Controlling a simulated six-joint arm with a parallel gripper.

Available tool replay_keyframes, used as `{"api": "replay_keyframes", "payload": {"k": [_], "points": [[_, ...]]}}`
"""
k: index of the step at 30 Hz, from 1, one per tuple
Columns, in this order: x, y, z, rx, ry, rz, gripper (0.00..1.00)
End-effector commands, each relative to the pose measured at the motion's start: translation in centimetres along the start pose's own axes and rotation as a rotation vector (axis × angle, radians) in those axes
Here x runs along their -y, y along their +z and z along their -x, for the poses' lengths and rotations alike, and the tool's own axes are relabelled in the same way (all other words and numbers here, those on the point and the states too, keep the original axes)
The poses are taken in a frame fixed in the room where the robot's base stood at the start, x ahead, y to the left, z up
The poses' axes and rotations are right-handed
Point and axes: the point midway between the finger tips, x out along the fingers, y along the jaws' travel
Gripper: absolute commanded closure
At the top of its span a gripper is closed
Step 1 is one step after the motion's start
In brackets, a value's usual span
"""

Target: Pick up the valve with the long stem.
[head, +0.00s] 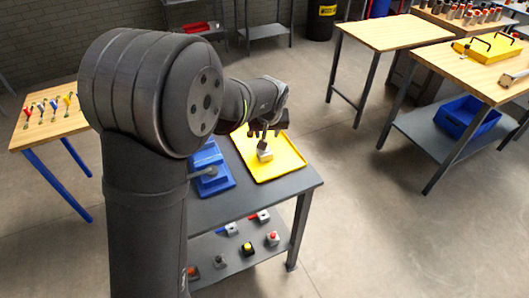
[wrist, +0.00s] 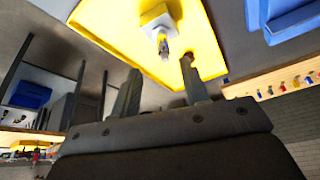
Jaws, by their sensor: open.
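A valve (head: 265,154) with a pale, blocky body stands on the yellow tray (head: 288,163), with a stem rising toward my gripper (head: 264,131). In the wrist view the same valve (wrist: 158,18) shows its pale body and a short grey piece pointing toward the fingers. My gripper (wrist: 160,80) is open, its two fingers apart, just above the valve. I see no contact, and the gap to the stem is hard to judge. The stem's upper end is partly hidden by my gripper in the head view.
A blue tray (head: 222,184) holding a grey part (head: 208,172) lies left of the yellow tray on the dark table (head: 300,181). Several small valves and button boxes sit on the lower shelf (head: 230,265). My arm hides the table's left part. Wooden benches stand farther off.

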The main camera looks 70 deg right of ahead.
Motion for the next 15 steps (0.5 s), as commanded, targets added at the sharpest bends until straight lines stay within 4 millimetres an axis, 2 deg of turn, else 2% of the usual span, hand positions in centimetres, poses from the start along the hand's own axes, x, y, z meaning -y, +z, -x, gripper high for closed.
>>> {"api": "replay_keyframes", "payload": {"k": [3, 11, 15], "points": [[0.0, 0.0, -1.8, 0.001, 0.000, 0.001, 0.59], [0.1, 0.0, -3.2, 0.000, 0.000, 0.001, 0.59], [0.4, 0.1, -4.9, 0.002, 0.000, 0.001, 0.59]]}}
